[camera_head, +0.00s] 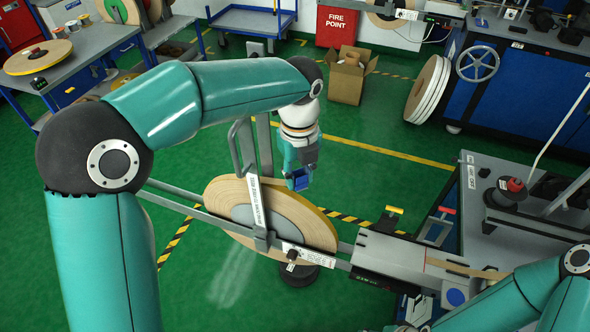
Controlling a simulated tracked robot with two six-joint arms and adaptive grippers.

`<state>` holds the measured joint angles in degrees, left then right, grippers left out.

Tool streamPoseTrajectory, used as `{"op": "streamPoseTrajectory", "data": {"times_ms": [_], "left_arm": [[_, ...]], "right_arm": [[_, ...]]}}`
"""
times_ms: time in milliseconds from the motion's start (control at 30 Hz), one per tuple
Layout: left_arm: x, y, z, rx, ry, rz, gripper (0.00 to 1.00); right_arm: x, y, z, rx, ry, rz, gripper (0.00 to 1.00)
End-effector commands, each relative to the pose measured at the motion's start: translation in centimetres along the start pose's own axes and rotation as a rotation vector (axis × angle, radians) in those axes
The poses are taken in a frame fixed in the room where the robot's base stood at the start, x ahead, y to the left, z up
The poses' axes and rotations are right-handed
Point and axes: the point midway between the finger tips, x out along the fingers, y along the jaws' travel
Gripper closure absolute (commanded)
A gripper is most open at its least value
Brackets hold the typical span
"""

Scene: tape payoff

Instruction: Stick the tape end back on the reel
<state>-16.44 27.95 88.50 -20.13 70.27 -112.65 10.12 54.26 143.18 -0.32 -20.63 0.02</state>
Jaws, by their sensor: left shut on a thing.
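The reel (223,199) stands upright on its holder, a broad pale tan disc with a grey centre and a yellowish rim. A grey bar with a white label crosses its face. My left gripper (298,182) comes down from above at the reel's upper right rim. It is shut on a small dark blue block (301,181), close against the rim; whether the block touches the reel is unclear. I cannot make out a loose tape end on the reel. A tan strip (465,268) runs out of the grey feed unit (396,258) at right. My right arm enters at lower right; its gripper cannot be made out.
Grey rails (182,205) run past the reel to the feed unit. A grey bench (515,252) with a red-topped device stands at right. Behind are a cardboard box (347,82), a blue trolley (254,20) and a blue cabinet (520,95). Green floor beyond the reel is open.

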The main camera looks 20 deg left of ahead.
Motion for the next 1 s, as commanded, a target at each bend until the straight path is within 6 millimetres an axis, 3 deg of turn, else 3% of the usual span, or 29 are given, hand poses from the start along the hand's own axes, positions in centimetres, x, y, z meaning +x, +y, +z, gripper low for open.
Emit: {"op": "streamPoseTrajectory", "data": {"times_ms": [33,133,1000], "left_arm": [[1.0,0.0,0.0,0.000,0.000,0.000,0.96],[1.4,0.0,0.0,0.000,0.000,0.000,0.96],[2.6,0.0,0.0,0.001,0.000,0.001,0.96]], "right_arm": [[0.9,0.3,0.0,0.000,0.000,0.000,0.31],[1.3,0.5,0.0,0.000,0.001,0.000,0.31],[2.0,0.7,0.0,0.000,0.001,0.000,0.31]]}}
